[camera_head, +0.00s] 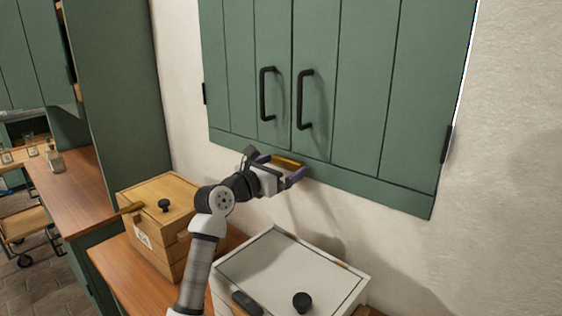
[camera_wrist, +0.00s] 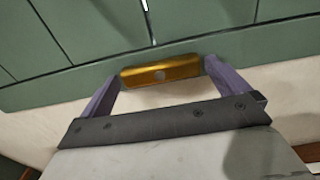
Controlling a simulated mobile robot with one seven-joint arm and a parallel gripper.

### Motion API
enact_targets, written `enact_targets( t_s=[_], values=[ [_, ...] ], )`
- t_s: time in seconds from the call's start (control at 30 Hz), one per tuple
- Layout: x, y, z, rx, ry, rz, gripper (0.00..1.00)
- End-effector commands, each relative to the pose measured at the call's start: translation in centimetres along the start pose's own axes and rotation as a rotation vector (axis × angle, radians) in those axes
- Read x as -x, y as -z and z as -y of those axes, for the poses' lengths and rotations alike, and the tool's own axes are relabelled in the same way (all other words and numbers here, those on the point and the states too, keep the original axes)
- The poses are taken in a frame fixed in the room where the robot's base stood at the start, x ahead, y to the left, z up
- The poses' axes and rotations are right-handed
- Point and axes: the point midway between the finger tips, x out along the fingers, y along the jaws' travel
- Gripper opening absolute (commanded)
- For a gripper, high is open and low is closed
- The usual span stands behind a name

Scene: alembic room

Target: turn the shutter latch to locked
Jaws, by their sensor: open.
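The shutter latch is a brass-coloured bar (camera_head: 287,161) near the lower edge of the green shutters (camera_head: 350,90). It lies roughly along that edge, with a round grey pivot at its middle in the wrist view (camera_wrist: 160,74). My gripper (camera_head: 280,168) is open, its purple fingers reaching toward the shutters. In the wrist view my gripper (camera_wrist: 155,82) has one finger near each end of the brass latch (camera_wrist: 180,70). I cannot tell whether either finger touches it.
Two black handles (camera_head: 267,94) (camera_head: 305,100) stand out above the latch. Below are a wooden box (camera_head: 165,205) with a black knob and a white-lidded box (camera_head: 285,265) on a wooden counter (camera_head: 110,262). Pale wall (camera_head: 510,180) is bare at right.

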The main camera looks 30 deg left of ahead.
Motion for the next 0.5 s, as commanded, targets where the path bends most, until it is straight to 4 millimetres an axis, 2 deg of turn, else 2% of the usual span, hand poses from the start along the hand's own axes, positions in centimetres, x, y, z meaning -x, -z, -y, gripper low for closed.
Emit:
enact_targets(
  t_s=[0.3, 0.5],
  values=[
    [-0.30, 0.03, 0.01, -0.001, 0.000, 0.000, 1.00],
    [-0.28, 0.01, 0.01, 0.000, 0.000, 0.000, 0.75]
  ],
)
